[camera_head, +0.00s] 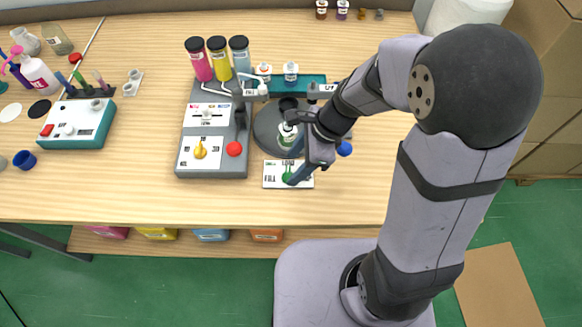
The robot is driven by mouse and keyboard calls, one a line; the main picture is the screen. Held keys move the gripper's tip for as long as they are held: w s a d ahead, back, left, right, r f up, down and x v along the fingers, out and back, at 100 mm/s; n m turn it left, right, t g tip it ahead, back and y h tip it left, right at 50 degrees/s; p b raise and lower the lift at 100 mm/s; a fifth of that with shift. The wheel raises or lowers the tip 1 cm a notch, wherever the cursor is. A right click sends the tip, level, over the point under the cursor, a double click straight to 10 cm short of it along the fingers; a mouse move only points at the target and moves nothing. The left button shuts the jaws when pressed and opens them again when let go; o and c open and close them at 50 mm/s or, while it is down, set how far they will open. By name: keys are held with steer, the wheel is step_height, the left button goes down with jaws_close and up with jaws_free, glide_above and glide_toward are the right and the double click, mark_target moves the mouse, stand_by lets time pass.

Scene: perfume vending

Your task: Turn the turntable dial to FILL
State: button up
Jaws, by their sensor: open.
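The turntable (266,133) is a dark grey disc in the middle of the table, partly covered by my arm. In front of it lies a white dial plate (271,184) with a small green dial (287,177). The plate reads LOAD at the back and FILL at the left; the right side is partly hidden by my gripper. My gripper (292,168) is open, with its fingers low over the plate right at the dial. I cannot tell whether a finger touches the dial, or which way the dial points. A small bottle with a green label (287,133) stands on the turntable, just behind my gripper.
A grey control box (184,166) with a yellow knob (200,150) and red button (234,149) stands left of the plate. A blue button (344,149) is right of my gripper. The front table strip is clear.

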mark_target(288, 173)
steer(key=shift+x, duration=1.5)
steer(key=c, duration=1.1)
steer(key=shift+o, duration=0.2)
